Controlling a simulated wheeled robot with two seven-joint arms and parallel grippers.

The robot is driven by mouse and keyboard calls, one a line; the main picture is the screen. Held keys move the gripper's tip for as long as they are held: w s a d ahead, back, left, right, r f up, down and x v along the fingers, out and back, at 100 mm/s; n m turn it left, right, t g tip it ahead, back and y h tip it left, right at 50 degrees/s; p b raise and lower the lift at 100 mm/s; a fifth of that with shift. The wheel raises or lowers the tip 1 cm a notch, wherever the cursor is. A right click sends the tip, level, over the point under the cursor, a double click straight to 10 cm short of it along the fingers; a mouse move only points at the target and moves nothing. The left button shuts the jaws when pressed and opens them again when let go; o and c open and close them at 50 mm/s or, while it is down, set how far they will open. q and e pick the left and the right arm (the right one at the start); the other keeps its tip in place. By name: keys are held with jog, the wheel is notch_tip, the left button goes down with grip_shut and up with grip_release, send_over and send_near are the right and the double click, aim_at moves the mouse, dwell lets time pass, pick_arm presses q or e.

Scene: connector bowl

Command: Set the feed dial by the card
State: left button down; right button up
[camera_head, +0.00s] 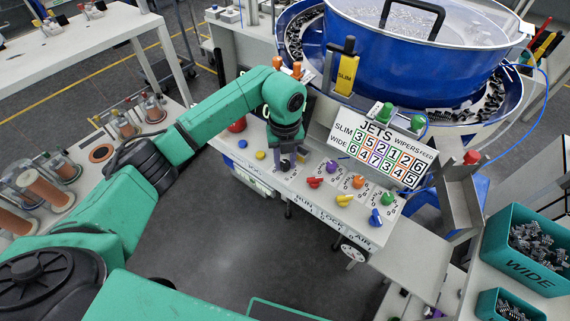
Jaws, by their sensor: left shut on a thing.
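The white card (382,150) stands tilted behind the control panel (325,212). It reads JETS, WIPERS and FEED over SLIM and WIDE rows; SLIM looks like 3 5 2 1 2 6, WIDE like 6 4 7 3 4 5. Red (315,182), purple (331,167), yellow (344,200), orange (358,181), blue (375,217) and green (388,198) knobs sit on the panel. My left gripper (284,166) points down at the panel, left of the purple knob. It is shut on a dial that it largely hides; that dial's setting cannot be read. My right gripper is out of view.
A green WIDE bin (529,255) with connectors stands at right. Blue and yellow buttons (260,155) lie left of my gripper. Open floor lies before the panel.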

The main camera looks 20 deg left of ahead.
pick_arm(q)
jog(key=m+b, duration=0.3)
jog(key=m, duration=0.3)
jog(key=shift+w, duration=0.1)
jog(key=m+b, duration=0.3)
jog(key=m, duration=0.2)
jog(key=shift+m, duration=0.4)
jog(key=m+b, duration=0.2)
jog(key=m, duration=0.4)
jog(key=shift+r, duration=0.1)
jog(key=m, duration=0.5)
jog(key=shift+r+m+b, duration=0.1)
jog(key=shift+m+b, duration=0.3)
jog(key=c, duration=0.6)
grip_release()
